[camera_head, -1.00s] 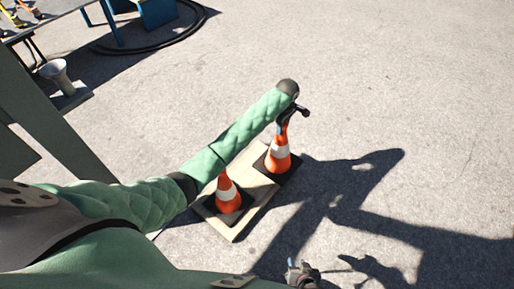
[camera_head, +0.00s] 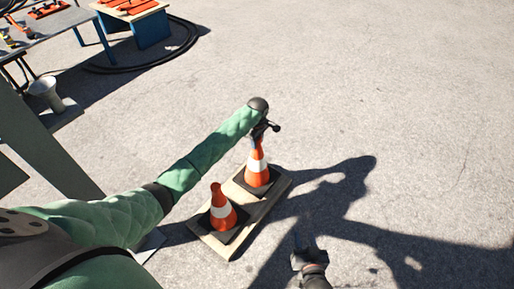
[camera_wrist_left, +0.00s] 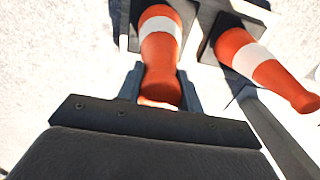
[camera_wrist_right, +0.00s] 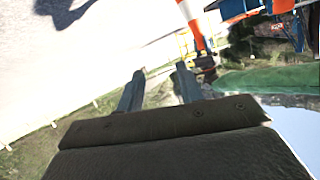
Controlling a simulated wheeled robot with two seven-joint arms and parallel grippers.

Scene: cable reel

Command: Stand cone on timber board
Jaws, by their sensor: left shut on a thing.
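An orange and white cone (camera_head: 257,174) with a dark square base is upright at the far end of the timber board (camera_head: 216,246). I cannot tell whether its base touches the board. My left gripper (camera_head: 262,133) is shut on its top; the left wrist view shows the cone (camera_wrist_left: 161,45) between the fingers (camera_wrist_left: 160,88). A second cone (camera_head: 222,211) stands on the near end of the board and also shows in the left wrist view (camera_wrist_left: 262,68). My right gripper (camera_head: 305,254) is off to the right of the board; its fingers (camera_wrist_right: 160,88) are apart and empty.
A table (camera_head: 50,24) with tools and a blue stand (camera_head: 150,28) with orange items are at the upper left. A black cable (camera_head: 185,45) curves on the ground there. A grey funnel-like vessel (camera_head: 45,92) stands nearby. Open pavement lies to the right.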

